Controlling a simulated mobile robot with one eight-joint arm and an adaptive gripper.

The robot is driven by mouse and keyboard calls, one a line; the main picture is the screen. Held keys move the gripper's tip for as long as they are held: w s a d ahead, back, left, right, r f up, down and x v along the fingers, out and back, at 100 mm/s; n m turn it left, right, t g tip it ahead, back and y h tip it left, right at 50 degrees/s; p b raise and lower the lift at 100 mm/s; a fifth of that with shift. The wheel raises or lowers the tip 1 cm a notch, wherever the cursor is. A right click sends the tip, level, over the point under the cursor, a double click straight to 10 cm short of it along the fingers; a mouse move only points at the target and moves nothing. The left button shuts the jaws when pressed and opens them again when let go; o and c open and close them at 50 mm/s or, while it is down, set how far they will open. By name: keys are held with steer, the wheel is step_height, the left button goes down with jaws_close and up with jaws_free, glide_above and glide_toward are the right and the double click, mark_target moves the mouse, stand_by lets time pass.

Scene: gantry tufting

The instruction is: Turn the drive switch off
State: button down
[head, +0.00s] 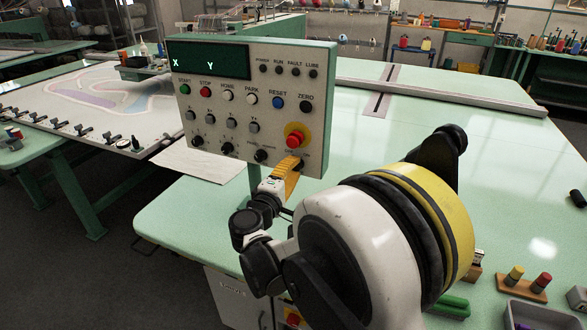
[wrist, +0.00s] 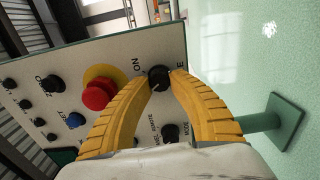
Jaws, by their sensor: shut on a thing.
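The control panel (head: 213,165) is a grey box with a green rim on a post. The drive switch (wrist: 159,77) is a small black rotary knob at its lower corner, with "ON" printed beside it and another label partly covered. My gripper (wrist: 161,79) has its two yellow ribbed fingers closed on either side of the knob. In the head view my gripper (head: 292,166) reaches the panel's lower right and hides the knob. I cannot tell clearly which way the knob points.
A red mushroom button (head: 295,136) on a yellow ring sits just above the fingers; it also shows in the wrist view (wrist: 98,95). Other knobs (head: 227,148) and buttons line the panel. The green table (head: 440,125) is mostly clear; spools (head: 541,281) stand at front right.

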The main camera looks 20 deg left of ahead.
steer(key=c, duration=1.1)
jaws_free()
steer(key=shift+c, duration=0.2)
steer(key=s, duration=1.2)
steer(key=shift+a, duration=0.45)
